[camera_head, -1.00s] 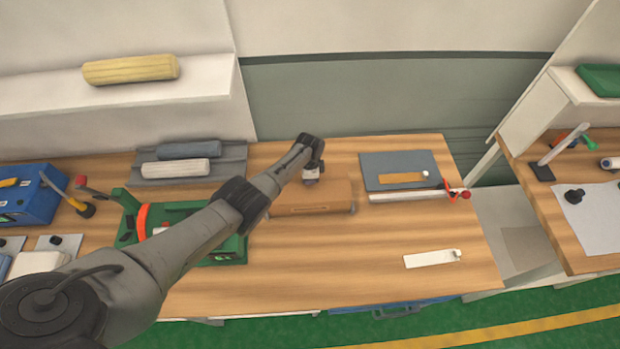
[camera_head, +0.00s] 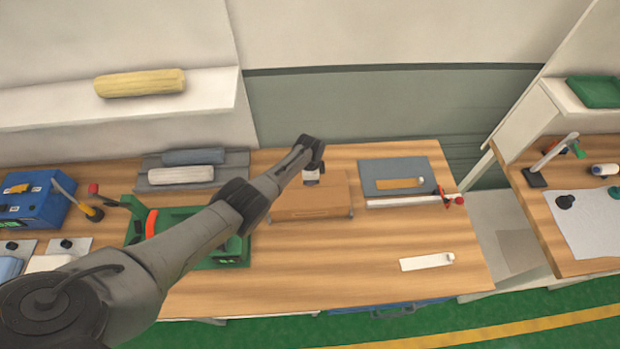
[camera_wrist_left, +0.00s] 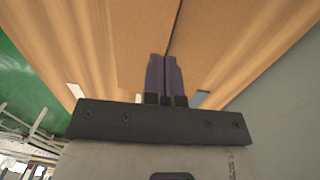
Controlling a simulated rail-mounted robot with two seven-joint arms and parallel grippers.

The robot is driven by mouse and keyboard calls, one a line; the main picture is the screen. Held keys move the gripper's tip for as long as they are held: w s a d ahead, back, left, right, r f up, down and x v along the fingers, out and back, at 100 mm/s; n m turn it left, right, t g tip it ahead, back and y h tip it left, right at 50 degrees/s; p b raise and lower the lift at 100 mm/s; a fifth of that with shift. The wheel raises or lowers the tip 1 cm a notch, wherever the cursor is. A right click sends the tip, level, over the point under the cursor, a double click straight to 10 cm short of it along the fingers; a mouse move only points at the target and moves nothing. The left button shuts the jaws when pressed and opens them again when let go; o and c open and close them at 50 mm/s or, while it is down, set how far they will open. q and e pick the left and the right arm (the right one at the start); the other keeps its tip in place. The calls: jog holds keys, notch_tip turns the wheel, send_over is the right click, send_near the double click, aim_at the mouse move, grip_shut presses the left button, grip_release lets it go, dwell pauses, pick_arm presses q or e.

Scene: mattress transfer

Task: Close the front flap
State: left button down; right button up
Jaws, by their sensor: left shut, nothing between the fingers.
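A low brown cardboard box (camera_head: 305,200) sits in the middle of the wooden workbench. My left arm reaches across from the left, and my left gripper (camera_head: 311,182) points down at the back part of the box. In the left wrist view the dark fingers of the gripper (camera_wrist_left: 165,75) are shut together with nothing between them. Their tips are at or just above the brown cardboard (camera_wrist_left: 140,40), close to a dark seam between two panels. I cannot tell whether they touch, nor clearly which panel is the front flap. My right gripper is not in view.
A green fixture (camera_head: 190,232) stands left of the box, partly behind my arm. A grey panel (camera_head: 398,172) and a red-handled clamp (camera_head: 445,198) lie to the right. A white strip (camera_head: 427,262) lies front right. The bench (camera_head: 330,265) before the box is clear.

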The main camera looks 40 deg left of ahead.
pick_arm(q)
notch_tip(320, 180, up, 9)
jog(key=w+a+p, duration=0.1)
jog(key=w+a+r+t+y+b, duration=0.2)
jog(key=w+a+r+y+b, duration=0.15)
jog(key=w+a+b, duration=0.6)
jog(key=m+g+h+b, duration=0.3)
jog(key=m+h+b, duration=0.2)
jog(key=m+b, duration=0.95)
send_over(308, 191)
jog(key=w+a+p, duration=0.1)
jog(key=w+p, duration=0.1)
jog(key=p, duration=0.1)
notch_tip(308, 191, down, 4)
jog(key=f+m, duration=0.1)
jog(key=m, duration=0.3)
jog(key=shift+n, duration=0.35)
jog(key=x, duration=0.7)
jog(key=a+x, duration=0.1)
jog(key=x, duration=0.2)
jog(key=shift+s+f+p, duration=0.15)
jog(key=shift+f+p, duration=0.15)
jog(key=shift+p, duration=0.05)
jog(key=shift+x, duration=0.8)
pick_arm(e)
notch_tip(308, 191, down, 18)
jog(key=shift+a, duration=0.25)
